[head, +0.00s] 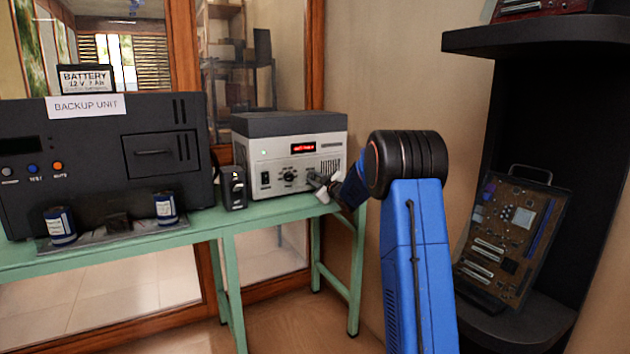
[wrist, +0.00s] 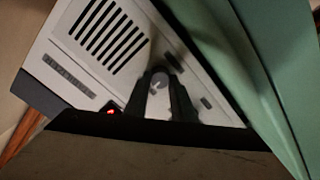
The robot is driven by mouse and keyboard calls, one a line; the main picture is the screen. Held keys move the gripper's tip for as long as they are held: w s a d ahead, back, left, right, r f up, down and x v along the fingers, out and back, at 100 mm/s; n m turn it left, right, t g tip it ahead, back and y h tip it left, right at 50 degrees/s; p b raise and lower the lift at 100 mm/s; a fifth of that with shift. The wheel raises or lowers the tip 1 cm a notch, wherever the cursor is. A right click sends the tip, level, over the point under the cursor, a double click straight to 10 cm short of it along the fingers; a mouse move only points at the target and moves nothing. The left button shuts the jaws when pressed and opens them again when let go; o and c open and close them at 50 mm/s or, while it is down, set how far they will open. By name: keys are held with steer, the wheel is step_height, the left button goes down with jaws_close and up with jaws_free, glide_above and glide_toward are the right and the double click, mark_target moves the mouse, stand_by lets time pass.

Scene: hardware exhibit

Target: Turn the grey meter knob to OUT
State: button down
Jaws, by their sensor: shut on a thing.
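The meter is a light box with a dark grey top (head: 290,124), standing on the green bench. Its front has a red display, a black dial and a vent grille. My gripper (head: 318,182) reaches the lower right of this front from the right. In the wrist view my gripper (wrist: 161,82) has its two dark fingers on either side of a small pale grey knob (wrist: 160,84), shut on it. The fingers and wrist hide part of the knob and panel. I cannot read the knob's markings or tell which way it points.
The green bench (head: 282,211) runs along the glass wall. The black backup unit (head: 90,135) stands at left, with a small black box (head: 233,188) between it and the meter. A black shelf (head: 530,318) with a circuit board panel (head: 512,235) is at right.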

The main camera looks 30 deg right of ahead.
steer(key=shift+n, duration=1)
steer(key=c, duration=1.5)
jaws_free()
steer(key=shift+s, duration=0.1)
steer(key=s, duration=1.7)
steer(key=shift+s+d, duration=0.1)
steer(key=shift+d, duration=0.2)
